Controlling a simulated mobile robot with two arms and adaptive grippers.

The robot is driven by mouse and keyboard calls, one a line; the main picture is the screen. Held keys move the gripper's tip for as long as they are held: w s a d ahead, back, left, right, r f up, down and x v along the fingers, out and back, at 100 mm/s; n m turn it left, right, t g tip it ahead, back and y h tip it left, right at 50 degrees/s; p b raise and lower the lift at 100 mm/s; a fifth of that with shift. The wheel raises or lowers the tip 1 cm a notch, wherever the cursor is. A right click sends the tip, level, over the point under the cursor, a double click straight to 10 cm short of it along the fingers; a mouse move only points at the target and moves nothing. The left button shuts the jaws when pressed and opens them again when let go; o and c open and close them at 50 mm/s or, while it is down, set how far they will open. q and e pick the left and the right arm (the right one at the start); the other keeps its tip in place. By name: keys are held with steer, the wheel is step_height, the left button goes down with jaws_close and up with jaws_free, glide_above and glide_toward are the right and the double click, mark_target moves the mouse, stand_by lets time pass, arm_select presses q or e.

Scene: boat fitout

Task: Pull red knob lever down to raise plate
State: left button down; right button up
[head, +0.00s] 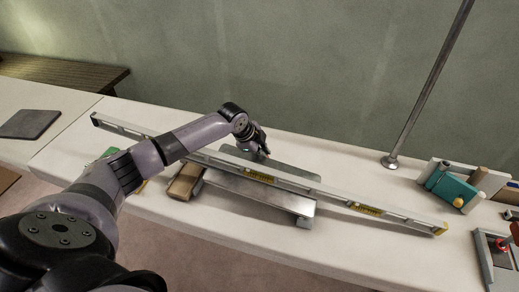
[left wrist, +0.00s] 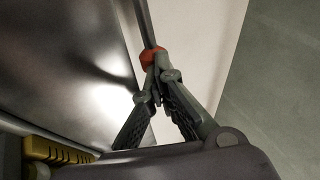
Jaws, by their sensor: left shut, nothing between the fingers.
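A red knob (left wrist: 150,57) on a thin dark lever rod (left wrist: 147,24) shows in the left wrist view; the head view does not show it clearly. My left gripper (left wrist: 160,78) is shut, with its fingertips right at the knob and nothing held between them. Whether they touch the knob I cannot tell. In the head view, my left gripper (head: 264,154) is at the back of a low metal device. Its shiny metal plate (head: 245,188) lies nearly flat in front, with a darker grey plate (head: 300,173) behind. My right gripper is not in view.
A long spirit level (head: 325,196) lies diagonally across the device. A wooden block (head: 184,182) is at its left. A thin metal pole (head: 420,95) stands behind right. A teal block (head: 449,187) and a red-handled fixture (head: 487,262) are at the right. The table front is clear.

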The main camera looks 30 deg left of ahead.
arm_select(q)
steer(key=shift+s+f, duration=0.25)
steer(key=shift+s, duration=0.05)
steer(key=shift+r, duration=0.25)
steer(key=v, duration=0.7)
steer(key=shift+w, duration=0.1)
steer(key=shift+a+r, duration=0.1)
steer(key=shift+r, duration=0.3)
steer(key=shift+r, duration=0.1)
